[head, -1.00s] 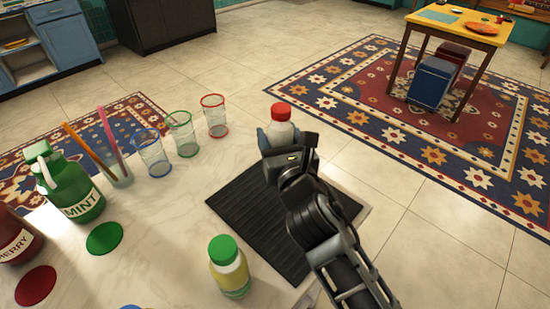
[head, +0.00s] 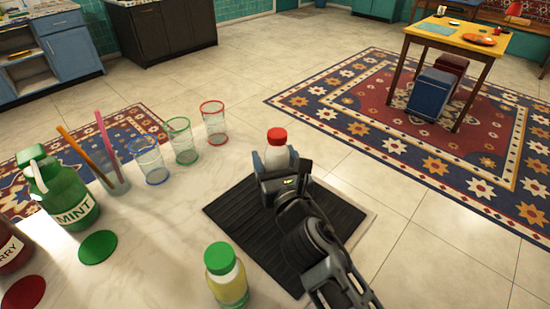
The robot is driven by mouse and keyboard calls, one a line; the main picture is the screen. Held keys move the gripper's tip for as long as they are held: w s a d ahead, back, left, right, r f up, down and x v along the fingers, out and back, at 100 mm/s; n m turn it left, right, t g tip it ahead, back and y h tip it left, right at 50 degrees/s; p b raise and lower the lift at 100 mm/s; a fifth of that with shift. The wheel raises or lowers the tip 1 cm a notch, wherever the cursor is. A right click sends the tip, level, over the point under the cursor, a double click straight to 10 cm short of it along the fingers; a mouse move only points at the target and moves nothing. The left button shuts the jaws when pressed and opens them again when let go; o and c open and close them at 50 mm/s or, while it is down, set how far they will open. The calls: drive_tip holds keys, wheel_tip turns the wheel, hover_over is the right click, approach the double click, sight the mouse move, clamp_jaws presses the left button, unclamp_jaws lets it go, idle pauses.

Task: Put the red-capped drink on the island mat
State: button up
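The red-capped drink (head: 277,151) is a white bottle with a red cap. It stands upright between the fingers of my gripper (head: 275,165), which is shut around its body. The bottle is over the far part of the black ribbed island mat (head: 240,216); its base is hidden behind my gripper, so I cannot tell whether it touches the mat. My arm reaches in from the lower right across the mat.
A green-capped yellow bottle (head: 227,275) stands at the mat's near left edge. Red-rimmed (head: 213,124), green-rimmed (head: 182,142) and blue-rimmed (head: 150,161) glasses line the counter's far edge. A green MINT jug (head: 70,195) stands at left. The mat's left half is clear.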

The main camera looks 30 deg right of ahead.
drive_tip(key=shift+o, duration=1.2)
drive_tip(key=shift+r, duration=0.15)
drive_tip(key=b+v, duration=0.1)
drive_tip(key=v, duration=0.9)
drive_tip(key=shift+s+a, duration=0.15)
drive_tip(key=shift+s, duration=0.1)
drive_tip(key=shift+s+a+b, duration=0.15)
drive_tip(key=shift+s+b, duration=0.15)
drive_tip(key=shift+s, duration=0.4)
